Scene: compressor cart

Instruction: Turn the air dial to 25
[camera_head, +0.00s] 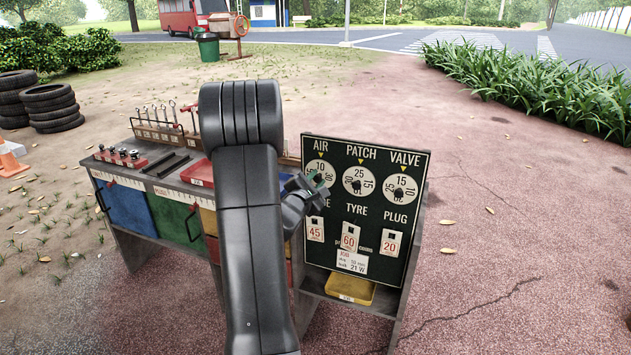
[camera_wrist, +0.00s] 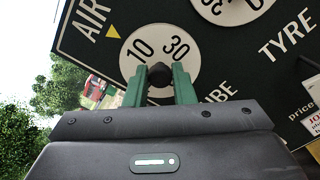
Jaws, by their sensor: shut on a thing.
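The AIR dial (camera_head: 316,167) is a white disc at the top left of the dark green board, with a yellow pointer mark above it. It also shows in the wrist view (camera_wrist: 161,41), where 10 and 30 are readable; 10 is the number nearest the yellow mark (camera_wrist: 112,32). My gripper (camera_wrist: 159,82) has its green fingers shut on the dial's black knob (camera_wrist: 159,71). In the head view my gripper (camera_head: 319,181) covers the lower part of the dial. The dial's other numbers are hidden or too small to read.
The PATCH dial (camera_head: 358,172) shows 25 near its mark and the VALVE dial (camera_head: 401,180) shows 15. Price cards (camera_head: 350,237) hang below, with a yellow tray (camera_head: 350,289) under the board. A tool bench (camera_head: 150,175) stands left.

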